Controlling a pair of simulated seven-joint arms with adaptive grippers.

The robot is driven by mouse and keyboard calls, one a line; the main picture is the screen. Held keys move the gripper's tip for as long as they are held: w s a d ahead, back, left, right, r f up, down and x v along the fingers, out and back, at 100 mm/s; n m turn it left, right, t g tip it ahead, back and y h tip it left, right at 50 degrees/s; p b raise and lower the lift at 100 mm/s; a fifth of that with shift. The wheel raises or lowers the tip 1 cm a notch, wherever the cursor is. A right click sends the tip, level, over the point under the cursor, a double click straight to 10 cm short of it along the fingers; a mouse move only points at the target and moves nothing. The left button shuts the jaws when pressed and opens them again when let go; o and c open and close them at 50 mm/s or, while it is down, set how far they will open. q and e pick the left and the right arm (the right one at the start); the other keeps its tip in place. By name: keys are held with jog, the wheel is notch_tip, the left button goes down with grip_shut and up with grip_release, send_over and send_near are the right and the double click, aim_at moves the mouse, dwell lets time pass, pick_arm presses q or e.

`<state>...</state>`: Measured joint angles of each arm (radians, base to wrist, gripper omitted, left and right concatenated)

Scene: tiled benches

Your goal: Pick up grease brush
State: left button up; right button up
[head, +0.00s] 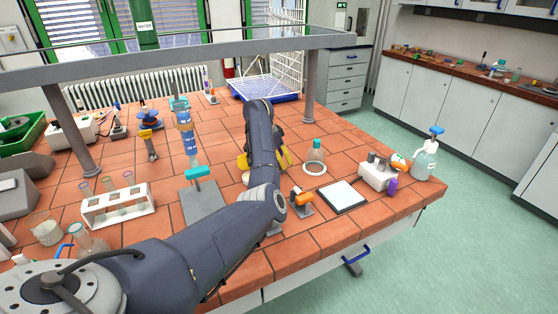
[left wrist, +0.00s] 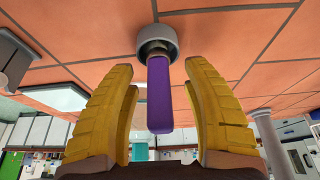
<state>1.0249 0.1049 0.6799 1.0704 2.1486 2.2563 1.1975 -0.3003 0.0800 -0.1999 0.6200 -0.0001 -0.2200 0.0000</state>
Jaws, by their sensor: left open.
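A purple bar-shaped handle (left wrist: 158,100) with a rounded grey part (left wrist: 157,42) at its far end shows in the left wrist view. It looks like the grease brush, though I see no bristles. My left gripper (left wrist: 160,75) is open, with one yellow finger on each side of the handle and a gap on both sides. In the head view my left gripper (head: 265,160) is over the middle of the tiled bench, largely hidden behind my own arm. The handle is hidden there. My right gripper is not in view.
A white rack with tubes (head: 118,207) stands left on the bench. A blue-and-grey upright apparatus (head: 187,135) is behind. To the right are a conical flask (head: 316,158), a black-edged white plate (head: 342,196), an orange-and-grey device (head: 301,202) and a pump bottle (head: 425,160).

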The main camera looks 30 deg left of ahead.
pick_arm(q)
jog(key=shift+w+f, duration=0.1)
jog(key=shift+f, duration=0.1)
jog(key=shift+c, duration=0.6)
jog(key=shift+d, duration=0.1)
grip_shut()
